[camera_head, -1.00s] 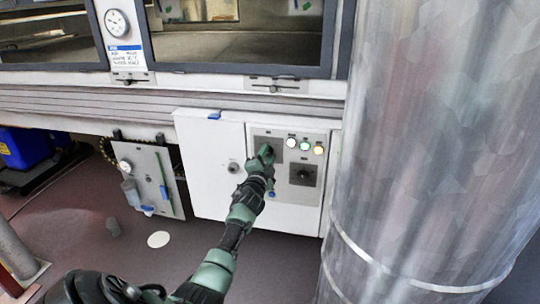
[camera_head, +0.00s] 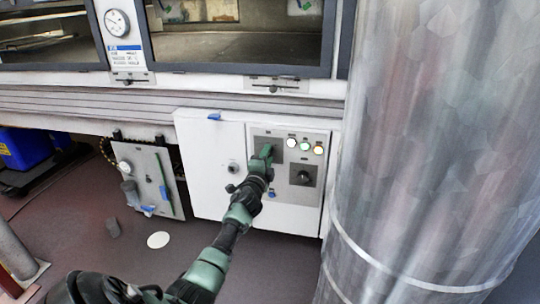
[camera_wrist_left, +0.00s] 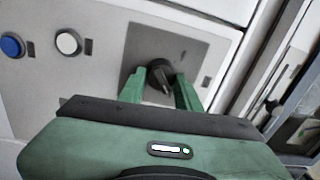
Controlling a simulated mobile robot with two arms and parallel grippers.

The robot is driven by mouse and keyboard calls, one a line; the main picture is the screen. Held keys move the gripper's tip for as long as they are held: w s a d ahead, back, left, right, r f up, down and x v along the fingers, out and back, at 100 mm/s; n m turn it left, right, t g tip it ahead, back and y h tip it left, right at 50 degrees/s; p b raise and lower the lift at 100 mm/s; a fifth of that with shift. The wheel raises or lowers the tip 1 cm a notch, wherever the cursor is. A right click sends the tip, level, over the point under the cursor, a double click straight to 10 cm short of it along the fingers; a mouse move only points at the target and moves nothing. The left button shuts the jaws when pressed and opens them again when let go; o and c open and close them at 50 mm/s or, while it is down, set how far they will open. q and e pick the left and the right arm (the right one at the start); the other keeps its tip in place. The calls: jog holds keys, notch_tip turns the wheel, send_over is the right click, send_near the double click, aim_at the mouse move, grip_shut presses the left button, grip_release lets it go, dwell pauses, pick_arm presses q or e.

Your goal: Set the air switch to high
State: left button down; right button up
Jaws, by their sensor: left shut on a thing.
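A white control box holds a grey panel (camera_head: 319,139) with switches and lamps. My left gripper (camera_head: 265,153) is at the upper left plate (camera_head: 277,147) of this panel and hides most of the knob there in the head view. In the left wrist view, a black switch knob (camera_wrist_left: 161,74) stands on its grey plate (camera_wrist_left: 186,47), between the two green fingers of my left gripper (camera_wrist_left: 160,88), which is shut on it. A second black rotary switch (camera_head: 303,175) sits lower right on the panel, clear of the gripper. The plate labels are too small to read.
A wide metal column (camera_head: 430,140) stands close on the right. A gauge plate (camera_head: 150,178) hangs at left. The oven windows (camera_head: 240,45) are above.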

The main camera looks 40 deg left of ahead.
pick_arm(q)
jog(key=shift+a+r, duration=0.2)
jog(key=shift+r, duration=0.05)
jog(key=c, duration=1)
grip_release()
jog(key=shift+s, duration=0.25)
pick_arm(e)
jog(key=shift+s+d, duration=0.1)
jog(key=shift+s, duration=0.05)
pick_arm(q)
jog(key=shift+d+f, duration=0.1)
jog(key=p+v, duration=0.2)
jog(key=v, duration=0.6)
pick_arm(e)
jog(key=shift+s+d+r+g, duration=0.2)
jog(key=shift+s+r+g, duration=0.1)
jog(key=shift+s, duration=0.25)
jog(key=shift+s+d+r+g, duration=0.15)
jog(key=shift+s+r+g, duration=0.1)
jog(key=shift+s, duration=0.25)
